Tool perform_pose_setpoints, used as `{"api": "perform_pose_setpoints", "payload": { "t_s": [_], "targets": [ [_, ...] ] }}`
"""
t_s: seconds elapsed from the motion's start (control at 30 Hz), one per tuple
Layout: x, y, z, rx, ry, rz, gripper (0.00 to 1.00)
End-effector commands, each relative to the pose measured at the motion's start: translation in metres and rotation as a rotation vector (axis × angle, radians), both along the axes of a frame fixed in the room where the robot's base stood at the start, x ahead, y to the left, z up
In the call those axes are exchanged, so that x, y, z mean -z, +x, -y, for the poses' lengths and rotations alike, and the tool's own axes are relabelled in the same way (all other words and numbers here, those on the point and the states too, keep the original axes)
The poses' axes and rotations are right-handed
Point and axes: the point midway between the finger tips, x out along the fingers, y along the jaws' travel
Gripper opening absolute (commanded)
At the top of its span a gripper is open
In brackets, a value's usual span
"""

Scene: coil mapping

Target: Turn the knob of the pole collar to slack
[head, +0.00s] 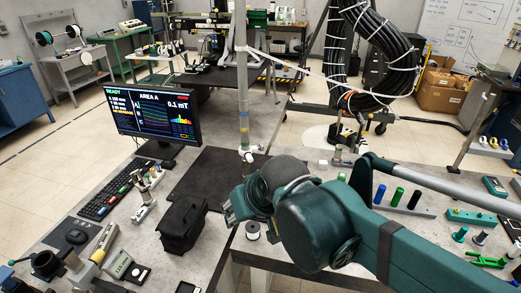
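A pale upright pole (243,100) stands at the edge of the dark mat, near the middle of the head view. Collar-like bands ring its lower part, with a small pale knob-like piece (249,157) low on it. A slanting rod joins the pole higher up, at another fitting (241,48). I cannot tell for sure which fitting is the pole collar, nor how its knob is set. My gripper (229,212) is at the end of my teal arm, in front of and below the pole's foot, apart from the knob-like piece. My wrist hides part of it, and its fingers are unclear.
A monitor (155,112), a keyboard (115,187) and a black bag-like case (183,224) stand left of my gripper. A white spool (252,231) sits close beside it. A large black cable coil (372,50) hangs behind. The dark mat (208,172) is mostly clear.

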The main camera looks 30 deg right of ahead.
Motion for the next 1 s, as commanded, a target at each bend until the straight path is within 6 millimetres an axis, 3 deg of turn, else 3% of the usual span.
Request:
{"api": "perform_pose_setpoints", "payload": {
  "t_s": [0.57, 1.0],
  "targets": [
    [0.000, 0.080, 0.013, 0.165, 0.268, -0.061, 0.35],
    [0.006, 0.147, 0.037, 0.274, 0.478, -0.089, 0.35]
  ]
}}
